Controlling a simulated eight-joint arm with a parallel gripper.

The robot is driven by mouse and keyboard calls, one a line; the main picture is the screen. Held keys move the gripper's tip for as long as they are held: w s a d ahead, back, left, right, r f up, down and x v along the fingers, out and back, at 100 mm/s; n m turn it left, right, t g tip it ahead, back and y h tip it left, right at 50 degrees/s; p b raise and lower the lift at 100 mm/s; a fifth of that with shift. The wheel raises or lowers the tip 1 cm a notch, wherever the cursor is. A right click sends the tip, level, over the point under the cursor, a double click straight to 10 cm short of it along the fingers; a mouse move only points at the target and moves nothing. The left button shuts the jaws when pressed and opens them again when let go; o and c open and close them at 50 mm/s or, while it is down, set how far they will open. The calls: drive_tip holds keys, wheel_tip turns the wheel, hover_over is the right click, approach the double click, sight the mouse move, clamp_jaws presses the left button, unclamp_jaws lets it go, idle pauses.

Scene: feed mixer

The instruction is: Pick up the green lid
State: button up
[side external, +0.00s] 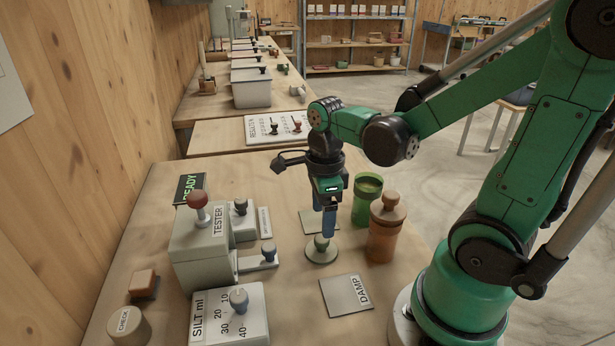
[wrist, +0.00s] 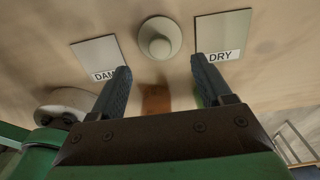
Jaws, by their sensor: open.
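The green lid (side external: 321,251) is a pale grey-green disc with a round knob, lying flat on the table. It also shows in the wrist view (wrist: 160,38), just beyond and between my fingertips. My gripper (side external: 328,232) points down with its blue fingers close above the lid, overlapping the knob in the side view. In the wrist view my gripper (wrist: 161,68) is open with nothing between its fingers. I cannot tell the exact height between the fingertips and the knob. An open green pot (side external: 367,200) stands behind and right of the lid.
An orange lidded pot (side external: 385,230) stands close to the right of my gripper. A DAMP plate (side external: 345,296) lies in front, and the DRY plate (wrist: 222,33) lies on the lid's other side. The tester box (side external: 200,248) and SILT block (side external: 230,318) stand left.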

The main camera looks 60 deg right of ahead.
sight(322, 238)
drive_tip(key=shift+f, duration=2.55)
clamp_jaws()
